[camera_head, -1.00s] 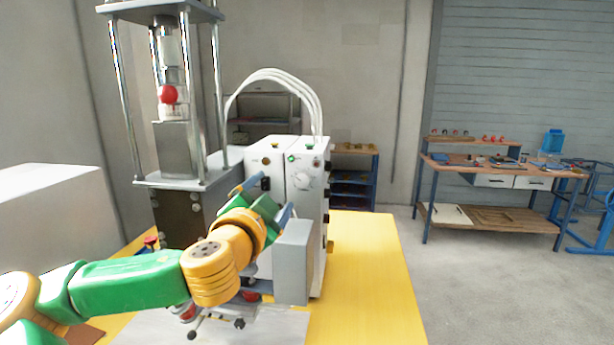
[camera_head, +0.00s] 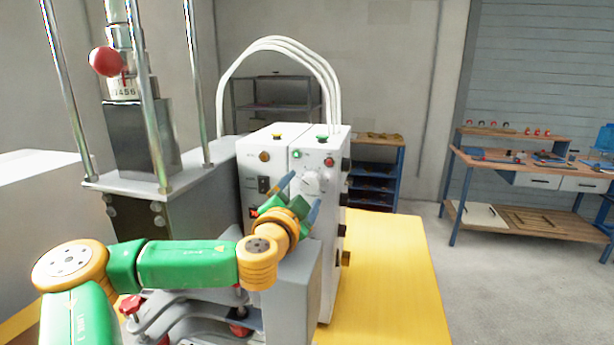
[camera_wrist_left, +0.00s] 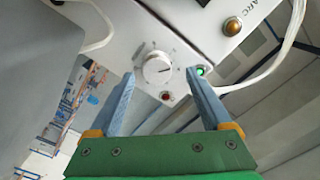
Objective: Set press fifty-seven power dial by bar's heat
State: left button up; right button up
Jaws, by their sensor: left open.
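The power dial (camera_head: 313,183) is a round white-grey knob on the front of the white control box (camera_head: 279,157). In the left wrist view the dial (camera_wrist_left: 158,68) sits between and beyond the fingertips, with scale marks around it. My left gripper (camera_head: 302,192) is open in front of the box, its two blue fingers pointing at the panel. It also shows in the left wrist view (camera_wrist_left: 158,80), with no visible grip on the dial. The press (camera_head: 140,135) stands at left, with a red ball knob and a numbered scale. The bar cannot be made out. My right gripper is not in view.
A green lamp (camera_wrist_left: 202,71) and a red lamp (camera_wrist_left: 167,96) lie close to the dial. White cables (camera_head: 290,42) arch above the box. The yellow table top (camera_head: 385,270) is clear at right. A workbench (camera_head: 540,170) stands behind at right.

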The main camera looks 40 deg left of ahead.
aim_at(308, 186)
pick_arm(q)
jog(key=shift+f+x, duration=0.2)
jog(key=shift+x, duration=0.9)
jog(key=shift+w+r, duration=0.1)
jog(key=shift+w, duration=0.4)
jog(key=shift+a, duration=0.1)
grip_shut()
jog(key=shift+f+m+b, duration=0.2)
jog(key=shift+m+b, duration=0.5)
jog(key=shift+m, duration=0.5)
jog(key=m+b, duration=0.1)
jog(key=m, duration=0.2)
jog(key=shift+r+m, duration=0.1)
jog(key=shift+m, duration=0.2)
jog(key=m+b, duration=0.1)
jog(key=m, duration=0.3)
jog(key=shift+m, duration=0.3)
jog(key=m, duration=0.5)
jog(key=shift+m, duration=0.3)
